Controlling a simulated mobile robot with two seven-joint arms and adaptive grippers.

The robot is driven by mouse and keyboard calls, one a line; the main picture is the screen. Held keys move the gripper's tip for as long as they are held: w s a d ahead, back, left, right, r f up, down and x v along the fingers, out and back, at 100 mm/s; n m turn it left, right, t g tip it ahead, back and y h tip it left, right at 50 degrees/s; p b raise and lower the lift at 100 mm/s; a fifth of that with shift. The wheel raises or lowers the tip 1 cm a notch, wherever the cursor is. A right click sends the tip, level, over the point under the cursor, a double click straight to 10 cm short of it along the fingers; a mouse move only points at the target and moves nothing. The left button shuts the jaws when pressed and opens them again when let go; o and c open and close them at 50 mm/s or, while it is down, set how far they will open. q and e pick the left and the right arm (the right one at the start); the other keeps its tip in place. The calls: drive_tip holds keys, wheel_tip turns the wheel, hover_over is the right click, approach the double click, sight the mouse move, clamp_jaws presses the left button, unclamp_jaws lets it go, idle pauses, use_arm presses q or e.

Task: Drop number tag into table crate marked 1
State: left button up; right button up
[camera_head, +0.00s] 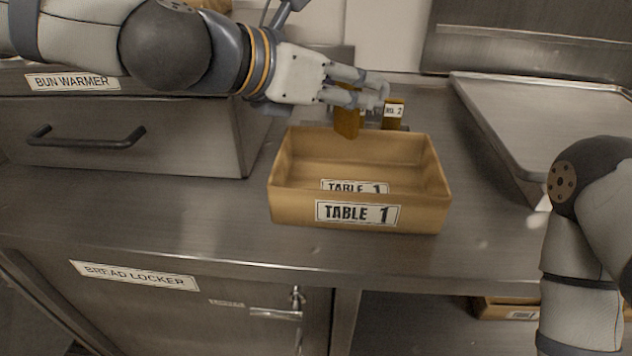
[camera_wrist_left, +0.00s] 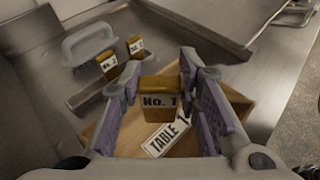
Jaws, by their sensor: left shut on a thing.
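The number tag (camera_head: 347,122) is a brown block held in my left gripper (camera_head: 360,94), above the back edge of the crate. In the left wrist view the tag (camera_wrist_left: 160,84) reads "No. 1" and sits between the fingers of my left gripper (camera_wrist_left: 158,92), which is shut on it. The table crate (camera_head: 360,214) is an open tan box on the steel counter, marked "TABLE 1" on its front and inside. It looks empty. In the left wrist view the crate (camera_wrist_left: 190,148) lies below the tag. My right gripper is out of view.
A tag marked "No. 2" (camera_head: 394,114) stands in a rack behind the crate; the wrist view shows two tags there (camera_wrist_left: 108,66). The bun warmer (camera_head: 120,138) is at left, a metal tray (camera_head: 545,110) at right. Another crate (camera_head: 505,312) sits below the counter.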

sight(343, 126)
use_arm(q)
drive_tip(key=f, duration=0.2)
drive_tip(key=f+b, duration=0.1)
drive_tip(key=f, duration=0.2)
drive_tip(key=shift+w+d+f, duration=0.15)
drive_tip(key=shift+d+f, duration=0.1)
drive_tip(key=shift+f, duration=0.1)
drive_tip(key=shift+f+b, duration=0.4)
drive_tip(key=shift+b, duration=0.1)
drive_tip(key=shift+r, duration=0.2)
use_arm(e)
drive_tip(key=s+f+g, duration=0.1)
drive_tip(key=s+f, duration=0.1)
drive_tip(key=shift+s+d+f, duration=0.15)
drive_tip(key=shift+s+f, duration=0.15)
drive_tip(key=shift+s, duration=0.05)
use_arm(q)
drive_tip(key=o, duration=1.3)
drive_tip(key=shift+c, duration=0.2)
drive_tip(key=v, duration=1.2)
